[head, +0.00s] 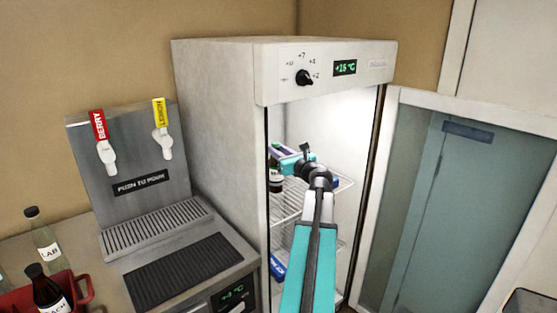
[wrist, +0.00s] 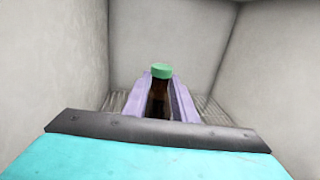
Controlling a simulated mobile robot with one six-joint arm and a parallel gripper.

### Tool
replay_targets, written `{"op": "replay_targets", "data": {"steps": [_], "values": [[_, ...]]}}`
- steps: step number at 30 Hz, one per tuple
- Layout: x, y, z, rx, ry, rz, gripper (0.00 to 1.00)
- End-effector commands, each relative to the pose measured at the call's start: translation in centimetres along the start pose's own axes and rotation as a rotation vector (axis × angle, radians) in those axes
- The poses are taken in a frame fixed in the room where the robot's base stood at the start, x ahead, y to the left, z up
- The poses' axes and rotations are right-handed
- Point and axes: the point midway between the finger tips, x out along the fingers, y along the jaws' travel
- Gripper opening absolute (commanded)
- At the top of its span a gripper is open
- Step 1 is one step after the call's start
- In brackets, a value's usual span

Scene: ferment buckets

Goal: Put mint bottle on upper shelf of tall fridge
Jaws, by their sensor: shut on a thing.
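The tall fridge (head: 215,130) stands open, with a lit white interior and wire shelves. My gripper (head: 278,152) reaches inside it, just above the upper wire shelf (head: 287,211). In the wrist view, the purple fingers of my gripper (wrist: 160,98) are shut on a dark brown bottle with a mint-green cap, the mint bottle (wrist: 161,72). A dark bottle body with a pale label shows below the fingers in the head view and looks like the held bottle. I cannot tell whether its base touches the shelf.
A blue item (head: 278,265) lies on a lower shelf. The fridge side walls are close around my arm. Left of the fridge are a drink dispenser (head: 140,160), a clear bottle (head: 45,245) and a red carrier (head: 20,300) with a dark bottle. A framed glass panel (head: 460,200) is at the right.

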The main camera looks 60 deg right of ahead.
Motion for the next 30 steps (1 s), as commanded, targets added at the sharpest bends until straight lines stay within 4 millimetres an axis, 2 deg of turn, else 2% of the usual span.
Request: {"op": "replay_targets", "data": {"steps": [12, 26, 27, 29, 30], "values": [[0.0, 0.1, -3.2, 0.002, -0.002, 0.001, 0.00], [0.1, 0.1, -3.6, 0.001, -0.002, 0.001, 0.00], [0.1, 0.1, -3.7, 0.000, 0.000, 0.002, 0.31], [0.1, 0.1, -3.7, 0.000, 0.000, 0.002, 0.41], [0.1, 0.2, -3.7, 0.000, 0.000, 0.002, 0.43]]}}
